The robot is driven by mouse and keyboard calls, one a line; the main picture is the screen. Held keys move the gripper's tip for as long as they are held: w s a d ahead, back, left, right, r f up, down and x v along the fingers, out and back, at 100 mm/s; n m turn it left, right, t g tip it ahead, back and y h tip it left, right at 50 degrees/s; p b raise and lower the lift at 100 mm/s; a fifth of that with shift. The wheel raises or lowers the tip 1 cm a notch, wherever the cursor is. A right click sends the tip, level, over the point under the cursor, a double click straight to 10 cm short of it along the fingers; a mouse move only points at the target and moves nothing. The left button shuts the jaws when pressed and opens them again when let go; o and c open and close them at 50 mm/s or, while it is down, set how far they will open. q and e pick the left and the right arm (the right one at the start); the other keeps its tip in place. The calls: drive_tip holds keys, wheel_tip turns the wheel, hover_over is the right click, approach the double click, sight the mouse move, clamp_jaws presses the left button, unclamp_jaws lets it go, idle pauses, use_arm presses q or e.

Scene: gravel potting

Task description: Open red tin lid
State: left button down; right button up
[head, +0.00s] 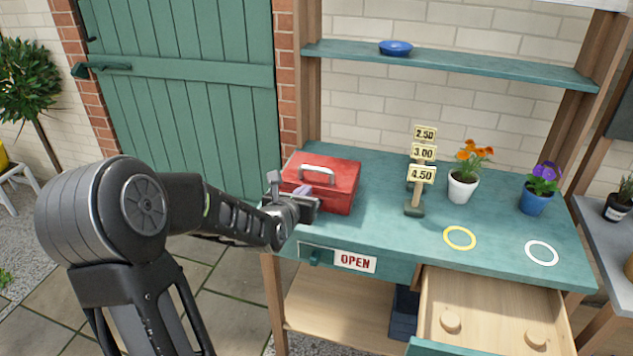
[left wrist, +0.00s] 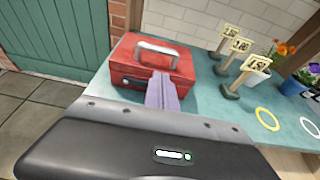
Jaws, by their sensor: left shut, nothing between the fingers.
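A red tin (head: 337,183) with its lid (head: 321,170) down and a pale handle (head: 318,174) on top stands on the left end of the green bench. The tin also shows in the left wrist view (left wrist: 187,82), with a dark latch on its front. My left gripper (head: 310,200) is shut and empty at the front of the tin, near the front edge of the lid. In the left wrist view its pale fingers (left wrist: 162,95) overlap the tin's front; I cannot tell whether they touch it. My right gripper is not in view.
Price signs (head: 422,175) stand right of the tin, then orange flowers in a white pot (head: 462,188) and purple flowers in a blue pot (head: 535,203). A yellow ring (head: 459,230) and a white ring (head: 526,248) mark the bench (head: 385,225). An open drawer (head: 490,295) juts out below.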

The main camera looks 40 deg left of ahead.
sight(314, 180)
use_arm(q)
drive_tip(key=shift+w, duration=0.1)
drive_tip(key=p+x, duration=0.2)
drive_tip(key=x, duration=0.7)
drive_tip(key=shift+p, duration=0.3)
drive_tip(key=shift+w+a+f, duration=0.15)
drive_tip(key=shift+w+a, duration=0.05)
drive_tip(key=shift+w, duration=0.15)
drive_tip(key=shift+a, duration=0.15)
